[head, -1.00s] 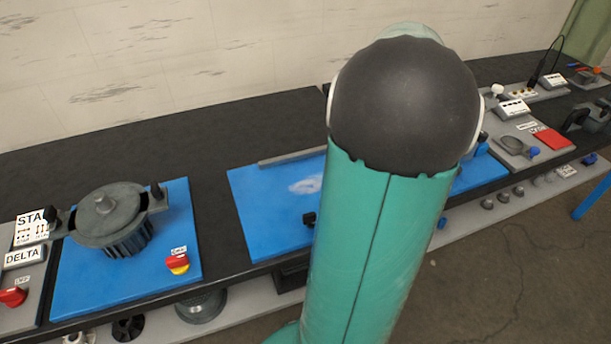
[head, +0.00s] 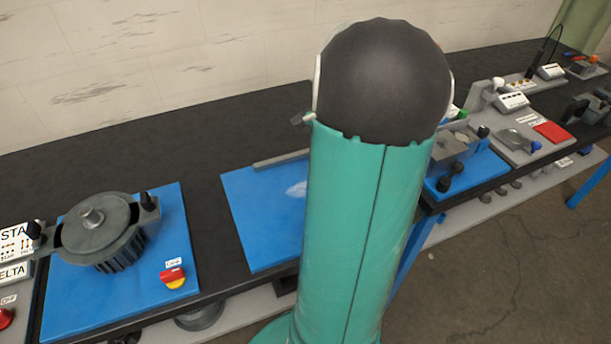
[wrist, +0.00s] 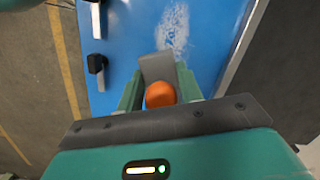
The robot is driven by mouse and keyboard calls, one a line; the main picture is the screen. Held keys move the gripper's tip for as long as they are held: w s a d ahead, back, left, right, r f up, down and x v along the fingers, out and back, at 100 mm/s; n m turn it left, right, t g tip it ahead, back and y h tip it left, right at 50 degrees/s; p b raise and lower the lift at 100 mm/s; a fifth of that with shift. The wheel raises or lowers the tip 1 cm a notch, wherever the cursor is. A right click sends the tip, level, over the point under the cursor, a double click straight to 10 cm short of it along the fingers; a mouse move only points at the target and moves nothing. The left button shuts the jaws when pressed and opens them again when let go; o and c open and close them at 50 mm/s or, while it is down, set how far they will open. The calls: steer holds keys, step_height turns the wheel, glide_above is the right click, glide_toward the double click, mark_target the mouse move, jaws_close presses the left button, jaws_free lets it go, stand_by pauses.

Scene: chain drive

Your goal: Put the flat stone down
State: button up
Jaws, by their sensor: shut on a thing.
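In the wrist view, my gripper (wrist: 158,88) is shut on a grey flat piece with a rounded orange part at its near end, which I take to be the flat stone (wrist: 157,68). The stone is over a blue panel (wrist: 205,65) with a whitish smear beyond it. Whether the stone touches the panel, I cannot tell. In the head view, my own arm hides the gripper and the stone. The blue panel (head: 250,235) shows left of the arm there, with part of the smear at its edge.
In the head view, a grey drum-shaped machine (head: 105,238) stands on another blue panel at left, by a red and yellow switch (head: 173,277). Fixtures with dark knobs (head: 455,165) stand at right. Black clamps (wrist: 97,65) sit at the panel's left edge in the wrist view.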

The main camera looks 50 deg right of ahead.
glide_above(305, 186)
steer(key=f, duration=0.5)
steer(key=shift+s+d, duration=0.2)
steer(key=shift+d, duration=0.05)
steer(key=shift+w+f, duration=0.2)
steer(key=shift+f, duration=1.45)
steer(key=shift+a+f, duration=0.1)
steer(key=shift+f, duration=0.2)
